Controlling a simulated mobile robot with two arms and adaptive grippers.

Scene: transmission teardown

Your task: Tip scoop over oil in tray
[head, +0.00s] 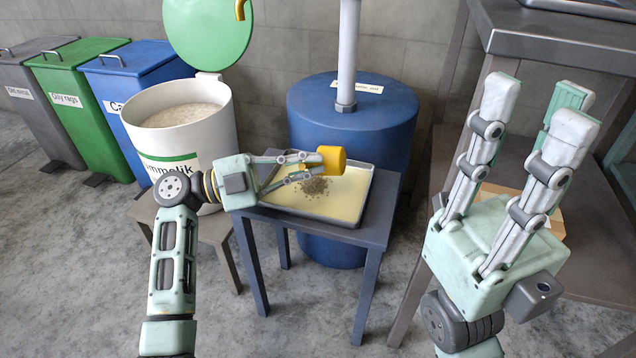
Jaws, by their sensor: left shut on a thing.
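A shallow tray (358,209) with pale yellow oil (343,201) stands on a small dark table. A yellow scoop (331,159) is over the back part of the tray, held by my left gripper (311,167). The left gripper is shut on the scoop and reaches in from the left.
A white bucket (207,130) of pale granules, its green lid up, stands left of the small table (372,236). A blue drum (395,120) stands behind. Grey, green and blue bins line the left wall. A grey workbench (565,45) fills the right.

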